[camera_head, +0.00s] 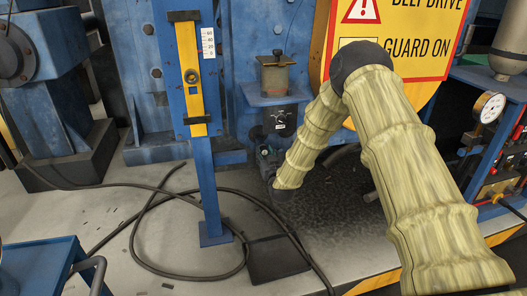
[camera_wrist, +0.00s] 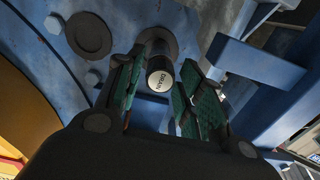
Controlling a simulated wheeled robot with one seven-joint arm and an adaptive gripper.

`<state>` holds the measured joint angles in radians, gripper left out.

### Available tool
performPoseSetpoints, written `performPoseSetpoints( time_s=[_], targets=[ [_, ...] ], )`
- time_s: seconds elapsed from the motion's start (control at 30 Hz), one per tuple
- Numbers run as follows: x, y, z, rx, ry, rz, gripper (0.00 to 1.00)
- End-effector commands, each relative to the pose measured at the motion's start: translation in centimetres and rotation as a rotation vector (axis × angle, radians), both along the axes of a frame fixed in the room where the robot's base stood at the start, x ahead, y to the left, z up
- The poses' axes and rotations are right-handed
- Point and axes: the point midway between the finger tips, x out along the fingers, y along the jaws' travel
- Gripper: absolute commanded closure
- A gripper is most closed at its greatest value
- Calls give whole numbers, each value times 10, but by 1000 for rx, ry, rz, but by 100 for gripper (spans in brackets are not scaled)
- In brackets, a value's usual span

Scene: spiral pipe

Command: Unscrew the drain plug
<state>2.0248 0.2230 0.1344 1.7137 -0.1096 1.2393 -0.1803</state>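The drain plug (camera_wrist: 160,76) is a dark cylinder with a pale end face lettered "DRAIN". In the wrist view it sticks out from a round boss on a blue housing. My gripper (camera_wrist: 161,68) has green-padded fingers on either side of the plug. They stand apart, and a gap shows between the plug and the right finger. The left finger is close to the plug, and I cannot tell whether it touches. In the head view my gripper (camera_head: 267,158) is low against the blue machine, below a small dark box, and the plug cannot be made out there.
A blue bracket (camera_wrist: 262,70) juts out right of my gripper. A blue post (camera_head: 207,180) with a yellow gauge stands to the left. Black hoses (camera_head: 150,262) lie on the floor. A warning sign (camera_head: 420,40) and a dial gauge (camera_head: 489,108) are at right.

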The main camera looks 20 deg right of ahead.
Motion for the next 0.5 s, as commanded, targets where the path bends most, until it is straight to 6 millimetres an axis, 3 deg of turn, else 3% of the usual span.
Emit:
performPoseSetpoints(
  time_s=[0.03,0.2,0.37,0.5],
  targets=[
    [0,0,0,-1,0,0,68],
    [0,0,0,-2,0,0,99],
    [0,0,0,-20,1,1,100],
    [0,2,2,-129,5,4,100]
  ],
)
